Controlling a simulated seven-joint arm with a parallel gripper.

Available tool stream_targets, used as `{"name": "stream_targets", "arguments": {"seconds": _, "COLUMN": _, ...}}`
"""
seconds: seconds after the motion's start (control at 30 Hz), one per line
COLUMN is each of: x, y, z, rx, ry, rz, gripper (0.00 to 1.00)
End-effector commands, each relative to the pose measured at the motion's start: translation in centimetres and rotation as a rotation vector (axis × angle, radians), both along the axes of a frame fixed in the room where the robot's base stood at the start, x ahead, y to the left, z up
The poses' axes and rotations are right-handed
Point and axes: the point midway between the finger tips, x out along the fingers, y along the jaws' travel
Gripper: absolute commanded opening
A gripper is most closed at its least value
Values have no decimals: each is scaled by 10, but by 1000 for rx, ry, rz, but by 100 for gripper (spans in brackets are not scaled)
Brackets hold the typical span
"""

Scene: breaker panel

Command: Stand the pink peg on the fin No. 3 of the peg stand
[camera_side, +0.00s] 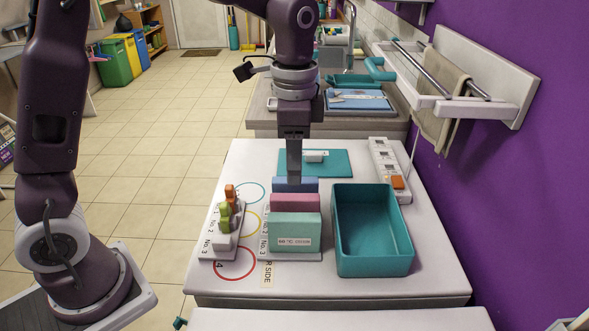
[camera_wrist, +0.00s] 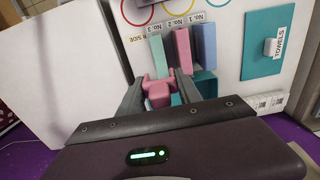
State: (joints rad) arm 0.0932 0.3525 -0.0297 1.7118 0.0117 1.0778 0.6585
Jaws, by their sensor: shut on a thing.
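My gripper (camera_side: 294,170) is shut on the pink peg, and both fingers show around the peg (camera_wrist: 159,91) in the wrist view. The peg is hidden in the side view, where my fingers reach down behind the coloured panels. The peg stand (camera_side: 212,253) looks to be the white strip at the left of the table, with No. 2 and No. 3 labels. An orange peg (camera_side: 230,194) and a green peg (camera_side: 225,214) stand on it. A bare-looking white block (camera_side: 222,241) is beside No. 3. My gripper is well to the right of this stand.
A rack holds upright blue (camera_side: 296,184), pink (camera_side: 295,202) and green (camera_side: 296,229) panels, with No. labels. A teal bin (camera_side: 374,262) stands to their right. A teal mat (camera_side: 338,168) lies behind. Coloured rings (camera_side: 235,276) mark the table between stand and rack.

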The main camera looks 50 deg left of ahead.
Motion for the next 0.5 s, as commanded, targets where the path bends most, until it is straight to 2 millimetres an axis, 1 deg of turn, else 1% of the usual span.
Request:
{"name": "stream_targets", "arguments": {"seconds": 0.2, "x": 1, "y": 0, "z": 17, "rx": -1, "ry": -2, "rz": 0, "gripper": 0}}
{"name": "stream_targets", "arguments": {"seconds": 0.3, "x": 0, "y": 0, "z": 23, "rx": -1, "ry": -2, "rz": 0, "gripper": 0}}
{"name": "stream_targets", "arguments": {"seconds": 0.43, "x": -1, "y": 2, "z": 24, "rx": 0, "ry": 0, "rz": 2, "gripper": 0}}
{"name": "stream_targets", "arguments": {"seconds": 0.5, "x": -3, "y": 10, "z": 18, "rx": 2, "ry": 4, "rz": 8, "gripper": 0}}
